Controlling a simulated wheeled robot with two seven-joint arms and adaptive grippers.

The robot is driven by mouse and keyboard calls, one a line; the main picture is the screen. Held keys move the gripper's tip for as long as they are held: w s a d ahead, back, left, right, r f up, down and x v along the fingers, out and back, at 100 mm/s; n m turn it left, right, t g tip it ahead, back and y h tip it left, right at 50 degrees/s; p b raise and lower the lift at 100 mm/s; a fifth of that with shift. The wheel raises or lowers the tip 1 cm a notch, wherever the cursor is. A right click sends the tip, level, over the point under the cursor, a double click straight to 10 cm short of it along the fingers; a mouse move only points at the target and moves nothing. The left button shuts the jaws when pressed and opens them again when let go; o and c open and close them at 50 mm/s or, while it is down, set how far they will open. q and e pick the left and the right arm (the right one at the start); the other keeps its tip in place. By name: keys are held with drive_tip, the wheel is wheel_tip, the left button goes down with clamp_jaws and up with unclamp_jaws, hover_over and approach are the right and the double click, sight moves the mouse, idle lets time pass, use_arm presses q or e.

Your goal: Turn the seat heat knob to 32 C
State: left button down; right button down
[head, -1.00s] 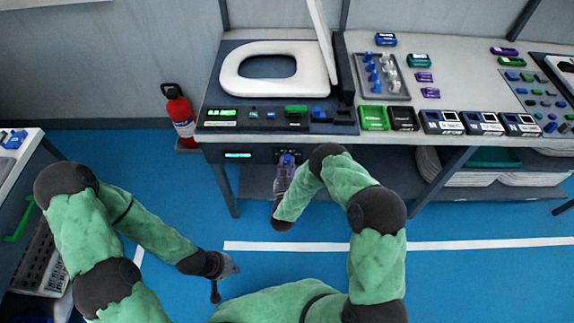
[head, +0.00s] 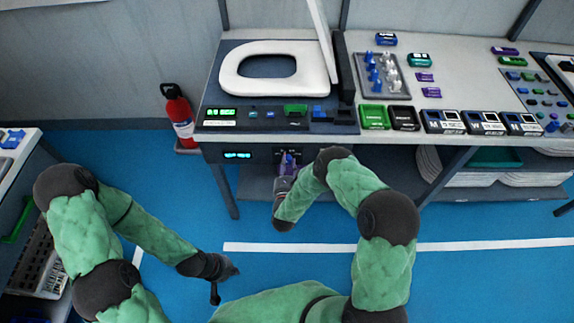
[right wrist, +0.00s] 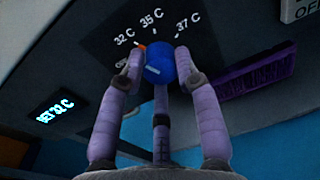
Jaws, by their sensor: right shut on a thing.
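The blue seat heat knob (right wrist: 159,66) sits on a dark panel with labels OFF, 32 C, 35 C and 37 C around it in the right wrist view. An orange mark shows at its upper left edge, near 32 C. A lit display (right wrist: 56,111) left of the knob appears to read SET 32 C. It also shows under the bench front in the head view (head: 238,155). My right gripper (head: 288,158) is shut on the knob, with purple fingers around it. My left gripper (head: 226,270) hangs low over the floor, away from the bench; its opening is unclear.
A white toilet seat (head: 230,78) lies on the bench above the knob. A row of controls (head: 275,114) runs along the bench front. A purple part (right wrist: 258,76) is right of the knob. A fire extinguisher (head: 180,115) stands left of the bench.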

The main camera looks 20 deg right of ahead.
drive_tip(key=shift+w+r, duration=0.2)
drive_tip(key=shift+r, duration=0.15)
drive_tip(key=c, duration=0.9)
unclamp_jaws()
drive_tip(key=shift+s+f, duration=0.1)
drive_tip(key=shift+f, duration=0.1)
drive_tip(key=shift+s, duration=0.2)
drive_tip(key=v, duration=1.1)
drive_tip(key=shift+s+a, duration=0.15)
drive_tip(key=shift+s, duration=0.1)
